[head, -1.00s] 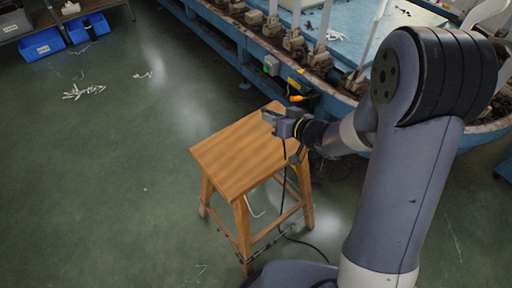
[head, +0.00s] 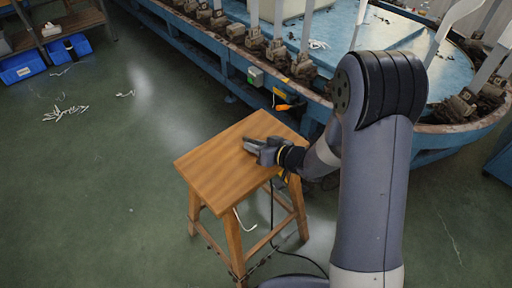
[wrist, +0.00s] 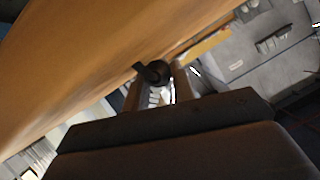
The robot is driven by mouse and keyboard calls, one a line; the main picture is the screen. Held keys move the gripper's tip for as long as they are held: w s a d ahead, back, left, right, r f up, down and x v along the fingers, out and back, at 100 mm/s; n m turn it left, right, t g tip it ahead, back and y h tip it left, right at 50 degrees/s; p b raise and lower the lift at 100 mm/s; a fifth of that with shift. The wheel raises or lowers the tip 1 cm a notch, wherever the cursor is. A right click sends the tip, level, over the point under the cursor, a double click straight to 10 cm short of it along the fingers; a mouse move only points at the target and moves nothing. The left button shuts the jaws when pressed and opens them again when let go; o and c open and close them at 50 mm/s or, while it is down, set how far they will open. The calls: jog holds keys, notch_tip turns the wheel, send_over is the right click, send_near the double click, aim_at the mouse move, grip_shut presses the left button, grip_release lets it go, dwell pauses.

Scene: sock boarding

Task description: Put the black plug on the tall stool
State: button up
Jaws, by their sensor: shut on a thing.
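The tall stool (head: 215,172) is wooden with a square top and stands upright in the middle of the head view; its top also fills the upper left of the wrist view (wrist: 70,60). My gripper (head: 250,147) is over the right-hand part of the stool top, shut on the black plug. In the wrist view the plug (wrist: 154,72) is a small dark shape against the wood; I cannot tell whether it touches the top. In the head view the gripper hides the plug. A black cable (head: 272,205) hangs down beside the stool to the floor.
A blue round machine (head: 232,50) with a rusty rim stands behind the stool. An orange-handled thing (head: 290,107) sticks out from its side. Blue bins (head: 22,68) are at the far left. White scraps (head: 66,113) lie on the green floor. The stool top's left part is clear.

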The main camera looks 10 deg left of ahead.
jog(key=shift+f, duration=0.1)
jog(key=shift+s+d+f+b, duration=0.1)
jog(key=shift+s+f+b, duration=0.15)
jog(key=shift+f+b, duration=0.35)
jog(key=o, duration=0.8)
jog(key=shift+s+f, duration=0.1)
jog(key=shift+o, duration=0.8)
jog(key=shift+r+p, duration=0.5)
jog(key=shift+p, duration=0.05)
jog(key=shift+d+r, duration=0.2)
jog(key=p+v, duration=0.2)
jog(key=v, duration=0.9)
jog(key=shift+r, duration=0.3)
